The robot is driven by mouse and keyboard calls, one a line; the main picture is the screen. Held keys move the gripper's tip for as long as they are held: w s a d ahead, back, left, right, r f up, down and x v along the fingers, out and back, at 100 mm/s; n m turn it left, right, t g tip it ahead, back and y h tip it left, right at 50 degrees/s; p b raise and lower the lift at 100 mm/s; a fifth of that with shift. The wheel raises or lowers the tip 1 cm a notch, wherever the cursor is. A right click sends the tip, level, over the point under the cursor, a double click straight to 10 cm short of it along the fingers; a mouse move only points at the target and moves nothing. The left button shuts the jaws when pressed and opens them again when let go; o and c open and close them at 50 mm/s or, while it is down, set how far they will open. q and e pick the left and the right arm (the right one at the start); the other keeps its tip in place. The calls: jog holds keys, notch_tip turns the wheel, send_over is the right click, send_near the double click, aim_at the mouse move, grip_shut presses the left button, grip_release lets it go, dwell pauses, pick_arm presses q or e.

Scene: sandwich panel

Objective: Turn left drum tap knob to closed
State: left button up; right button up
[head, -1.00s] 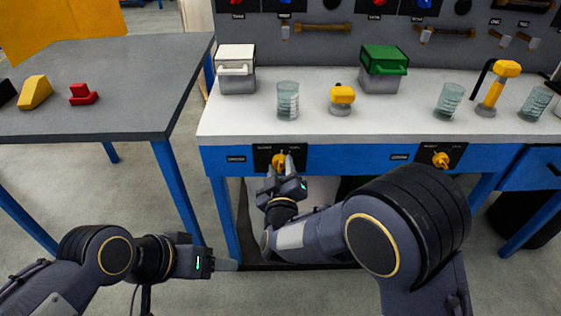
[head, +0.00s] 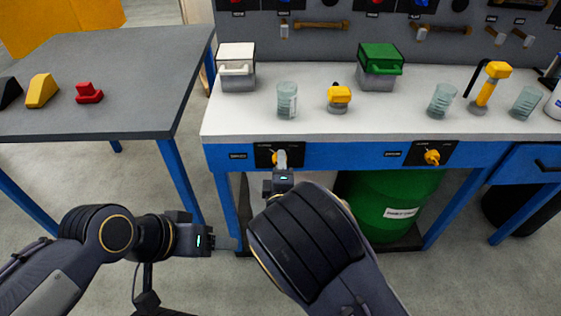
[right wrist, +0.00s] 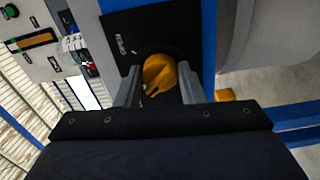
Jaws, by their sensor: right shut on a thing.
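The left drum tap knob (head: 275,158) is yellow and sits on a black plate on the blue front of the workbench. My right gripper (head: 281,161) covers part of it in the head view. In the right wrist view the knob (right wrist: 159,73) lies between the two grey fingers, which are shut on it. A dark notch in the knob points down and left in that view. The plate's labels are too small to read. My left gripper (head: 226,244) is low, left of the bench's underside, away from the knob; its finger gap cannot be made out.
A second yellow knob (head: 432,157) is on the bench front to the right. A green drum (head: 385,200) stands under the bench. Glasses, two lidded boxes and yellow fittings stand on the white top (head: 390,118). A grey table (head: 110,60) is at the left.

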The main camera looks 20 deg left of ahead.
jog(key=shift+n, duration=0.6)
jog(key=o, duration=1)
jog(key=p+v, duration=0.1)
jog(key=v, duration=0.6)
jog(key=shift+s, duration=0.4)
jog(key=shift+d, duration=0.2)
